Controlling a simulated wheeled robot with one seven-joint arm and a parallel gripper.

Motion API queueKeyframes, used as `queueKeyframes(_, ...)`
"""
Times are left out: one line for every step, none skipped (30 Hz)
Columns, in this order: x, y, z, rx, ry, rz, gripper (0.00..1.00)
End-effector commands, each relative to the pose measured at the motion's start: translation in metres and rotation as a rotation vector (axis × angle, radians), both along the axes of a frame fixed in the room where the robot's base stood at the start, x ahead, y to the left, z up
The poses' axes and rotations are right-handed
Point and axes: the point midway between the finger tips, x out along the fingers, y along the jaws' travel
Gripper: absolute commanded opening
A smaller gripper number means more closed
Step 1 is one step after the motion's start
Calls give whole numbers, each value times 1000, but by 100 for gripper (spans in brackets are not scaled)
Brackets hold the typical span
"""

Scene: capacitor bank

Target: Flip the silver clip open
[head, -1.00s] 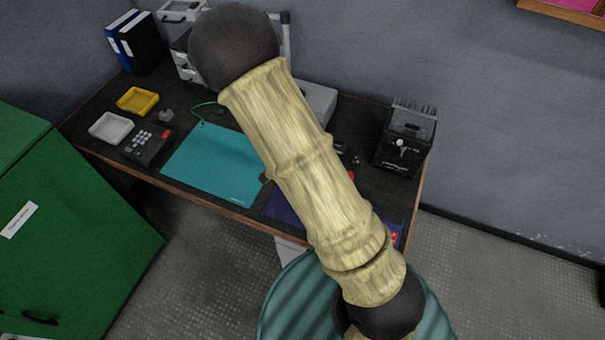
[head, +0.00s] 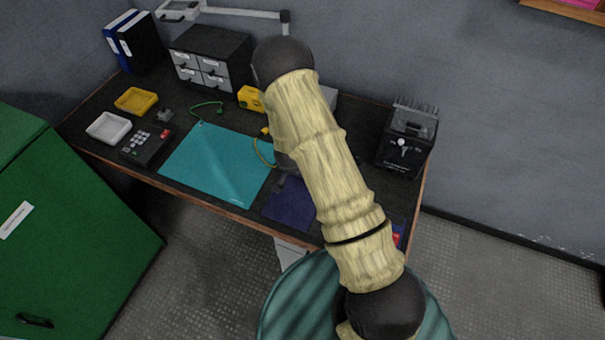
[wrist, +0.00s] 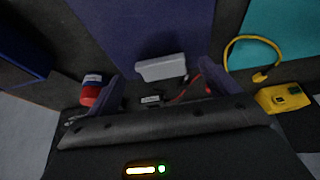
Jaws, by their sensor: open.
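I cannot make out a silver clip for certain in either view. In the wrist view my gripper (wrist: 160,84) is open, its two fingers spread apart over the bench with nothing held. A light grey block (wrist: 162,67) shows between and beyond the fingertips, at the edge of the dark blue mat (wrist: 145,25). A small dark labelled part (wrist: 150,99) and a red wire (wrist: 186,91) lie between the fingers, partly hidden by the gripper body. In the head view my arm hides most of this area.
A red cylinder (wrist: 91,92) is left of the left finger. A yellow box (wrist: 283,97) with a yellow cord is at the right. In the head view, a teal mat (head: 215,165), a drawer unit (head: 210,57) and a black instrument (head: 406,140) stand on the bench.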

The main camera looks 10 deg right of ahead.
Motion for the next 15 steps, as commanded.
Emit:
queueKeyframes(2, -2, -7, -1, 2, -1, 87)
queueKeyframes(3, -3, -10, -1, 2, -1, 87)
queueKeyframes(5, -4, -14, 0, 1, 0, 87)
queueKeyframes(5, -4, -16, 0, 2, 1, 87)
queueKeyframes(6, -4, -18, 0, 1, 1, 87)
queueKeyframes(7, -5, -20, 0, 1, 1, 87)
queueKeyframes(7, -5, -21, 0, 1, 1, 87)
queueKeyframes(7, -5, -22, 0, 1, 1, 87)
queueKeyframes(8, -5, -22, 0, 0, 1, 87)
queueKeyframes(8, -5, -23, 0, 0, 1, 87)
queueKeyframes(8, -5, -23, 0, 0, 1, 87)
queueKeyframes(8, -5, -23, 0, 0, 1, 87)
queueKeyframes(8, -5, -23, 0, 0, 1, 87)
queueKeyframes(8, -5, -22, 0, 0, 1, 87)
queueKeyframes(8, -5, -22, 0, 0, 1, 87)
